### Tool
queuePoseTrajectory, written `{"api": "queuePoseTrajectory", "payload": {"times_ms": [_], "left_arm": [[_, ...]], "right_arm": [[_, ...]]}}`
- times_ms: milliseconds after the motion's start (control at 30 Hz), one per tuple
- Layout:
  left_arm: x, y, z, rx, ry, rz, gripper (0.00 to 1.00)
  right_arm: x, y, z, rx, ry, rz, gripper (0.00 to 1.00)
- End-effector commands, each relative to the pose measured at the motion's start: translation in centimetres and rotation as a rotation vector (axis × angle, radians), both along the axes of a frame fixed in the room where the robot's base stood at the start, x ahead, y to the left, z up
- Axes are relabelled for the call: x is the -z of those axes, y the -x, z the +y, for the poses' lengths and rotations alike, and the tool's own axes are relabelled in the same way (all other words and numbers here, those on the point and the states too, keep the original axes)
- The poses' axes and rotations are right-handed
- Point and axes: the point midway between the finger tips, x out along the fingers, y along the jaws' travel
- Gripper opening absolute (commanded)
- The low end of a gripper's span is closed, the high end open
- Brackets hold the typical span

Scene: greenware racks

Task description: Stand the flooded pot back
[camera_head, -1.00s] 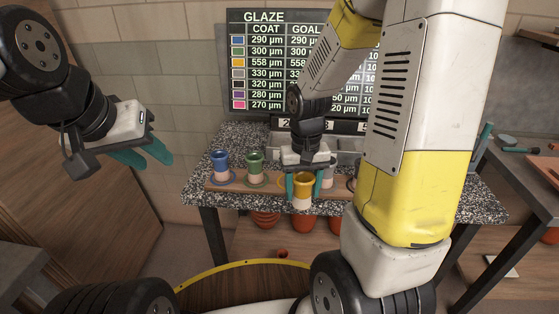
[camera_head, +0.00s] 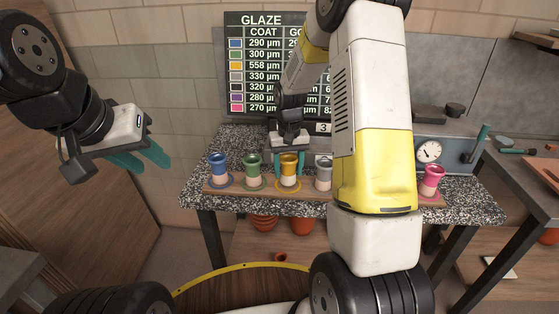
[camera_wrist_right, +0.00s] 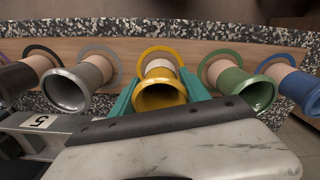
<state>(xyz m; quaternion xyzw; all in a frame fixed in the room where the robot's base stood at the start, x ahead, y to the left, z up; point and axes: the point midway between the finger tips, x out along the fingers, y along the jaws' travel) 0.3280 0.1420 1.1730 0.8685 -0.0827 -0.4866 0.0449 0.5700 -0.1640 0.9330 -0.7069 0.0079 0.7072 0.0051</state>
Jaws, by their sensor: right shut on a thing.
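I cannot tell whether the foot bears fully on the plank. My right gripper (camera_head: 289,162) is shut on the yellow pot; it also shows in the wrist view (camera_wrist_right: 158,98). My left gripper (camera_head: 142,158) is open and empty, away from the table at the left.
Blue (camera_head: 219,166), green (camera_head: 252,168) and grey (camera_head: 324,174) pots stand close by on the wooden plank (camera_head: 270,190). A pink pot (camera_head: 432,180) stands at the right end. My right arm hides part of the row. The glaze board (camera_head: 270,65) is behind.

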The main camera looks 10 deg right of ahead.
Motion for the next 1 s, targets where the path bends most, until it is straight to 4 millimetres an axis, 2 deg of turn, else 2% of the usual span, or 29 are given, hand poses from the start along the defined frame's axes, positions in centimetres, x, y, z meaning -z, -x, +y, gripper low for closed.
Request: {"api": "queuePoseTrajectory", "payload": {"times_ms": [100,433,467,533,867,1000], "left_arm": [[0.0,0.0,0.0,0.0,0.0,0.0,0.36],[0.0,0.0,0.0,0.0,0.0,0.0,0.36],[0.0,0.0,0.0,0.0,0.0,0.0,0.36],[0.0,0.0,0.0,0.0,0.0,0.0,0.36],[0.0,0.0,0.0,0.0,0.0,0.0,0.36],[0.0,0.0,0.0,0.0,0.0,0.0,0.36]], "right_arm": [[1.1,0.0,0.0,0.001,0.0,0.0,0.0],[1.4,0.0,0.0,0.0,0.0,0.0,0.0],[1.3,0.0,0.0,0.001,0.0,0.0,0.6],[1.3,0.0,0.0,0.0,0.0,0.0,0.73],[1.2,0.0,0.0,0.0,0.0,-0.001,0.75],[0.1,-0.1,0.0,0.0,0.0,-0.005,0.75]]}}
